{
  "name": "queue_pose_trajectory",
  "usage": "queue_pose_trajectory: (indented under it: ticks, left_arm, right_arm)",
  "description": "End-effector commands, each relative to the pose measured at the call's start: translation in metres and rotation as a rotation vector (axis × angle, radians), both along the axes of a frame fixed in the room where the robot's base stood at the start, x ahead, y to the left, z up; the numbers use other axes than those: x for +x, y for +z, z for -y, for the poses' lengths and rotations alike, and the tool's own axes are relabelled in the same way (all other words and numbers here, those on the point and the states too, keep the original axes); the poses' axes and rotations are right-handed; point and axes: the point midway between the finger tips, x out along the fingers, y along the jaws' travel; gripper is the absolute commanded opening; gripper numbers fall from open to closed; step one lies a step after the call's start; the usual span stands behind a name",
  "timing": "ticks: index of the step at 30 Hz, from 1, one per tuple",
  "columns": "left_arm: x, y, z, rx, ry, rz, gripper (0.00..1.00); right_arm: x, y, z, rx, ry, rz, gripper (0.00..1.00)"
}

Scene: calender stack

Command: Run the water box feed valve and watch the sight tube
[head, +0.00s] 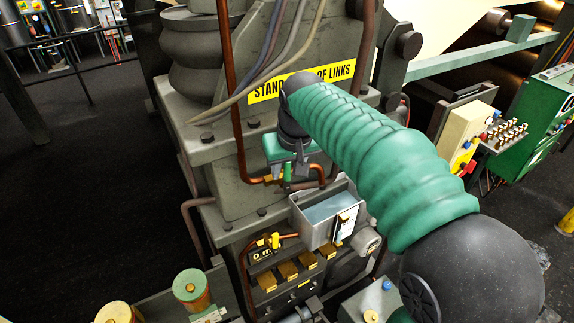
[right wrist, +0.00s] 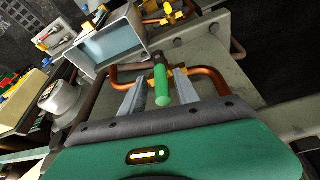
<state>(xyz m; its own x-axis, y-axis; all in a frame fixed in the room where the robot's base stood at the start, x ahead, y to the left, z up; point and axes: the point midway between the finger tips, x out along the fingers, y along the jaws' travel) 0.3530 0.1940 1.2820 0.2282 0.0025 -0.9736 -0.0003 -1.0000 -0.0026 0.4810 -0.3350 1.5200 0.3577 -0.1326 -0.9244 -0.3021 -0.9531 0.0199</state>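A green lever handle (right wrist: 161,88) sits on a brass valve fitting in the copper pipe (right wrist: 125,72). My right gripper (right wrist: 162,78) is open, one finger on each side of this handle, with gaps showing. In the head view the right gripper (head: 289,165) hangs over the green handle (head: 287,173), left of and above the grey water box (head: 309,228). The box holds pale blue water (head: 328,207). A white plate with a dark tube, seemingly the sight tube (head: 345,224), is on its front; its level is too small to read. My left gripper is not in view.
A copper pipe (head: 238,140) runs down the machine stand close to my right gripper. A yellow valve handle (head: 275,240) and several brass blocks (head: 288,269) sit below. A control box (head: 465,135) stands to the right. Dark floor lies open at left.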

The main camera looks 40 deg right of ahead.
Motion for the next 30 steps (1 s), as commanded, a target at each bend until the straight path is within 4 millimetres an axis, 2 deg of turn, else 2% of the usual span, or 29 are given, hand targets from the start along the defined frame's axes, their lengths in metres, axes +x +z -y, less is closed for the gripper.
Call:
queue_pose_trajectory:
  ticks: [3, 11, 30]
  left_arm:
    - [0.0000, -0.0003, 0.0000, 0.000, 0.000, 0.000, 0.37]
    - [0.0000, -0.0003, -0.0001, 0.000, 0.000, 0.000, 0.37]
    - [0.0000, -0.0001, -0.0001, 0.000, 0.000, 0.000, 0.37]
  right_arm:
    - [-0.0001, 0.0002, -0.0003, 0.000, 0.000, 0.000, 0.34]
    - [-0.0004, 0.0007, -0.0003, 0.000, 0.000, 0.000, 0.00]
    - [-0.0006, 0.0013, 0.0002, -0.001, 0.000, 0.001, 0.00]
